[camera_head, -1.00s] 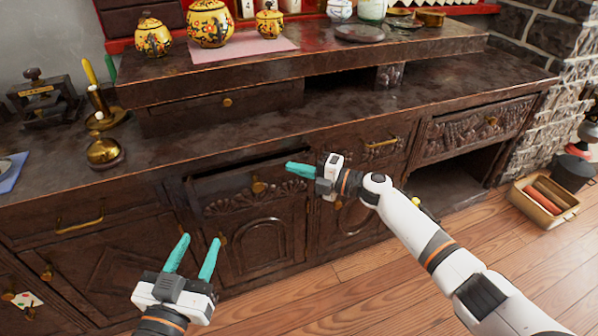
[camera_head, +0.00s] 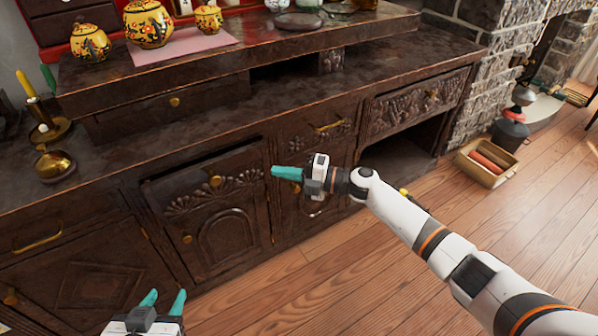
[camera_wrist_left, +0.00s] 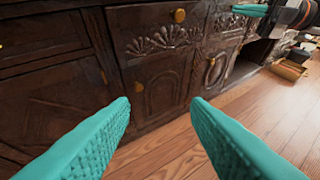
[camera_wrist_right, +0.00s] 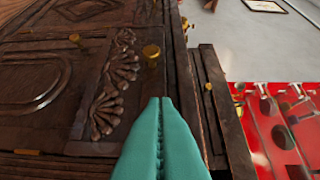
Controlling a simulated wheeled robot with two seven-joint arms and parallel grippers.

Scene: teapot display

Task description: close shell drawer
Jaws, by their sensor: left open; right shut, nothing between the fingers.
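The shell drawer (camera_head: 215,187) is a dark wooden front with carved shells and a brass knob, left of centre in the cabinet. A narrow dark strip shows along its top edge, so it looks slightly open. It also shows in the left wrist view (camera_wrist_left: 160,38) and the right wrist view (camera_wrist_right: 112,85). My right gripper (camera_head: 273,172) is shut and empty, pointing left near the drawer's right end; I cannot tell if it touches. The knob (camera_wrist_right: 152,53) lies beyond its fingertips. My left gripper (camera_head: 165,299) is open and empty, low in front of the cabinet.
The cabinet door (camera_head: 225,238) below and the brass-handled drawer (camera_head: 310,128) to the right look shut. Painted pots (camera_head: 148,25) stand on the raised shelf. A brass bell-like object (camera_head: 55,165) stands on the worktop. The wooden floor (camera_head: 350,275) in front is clear.

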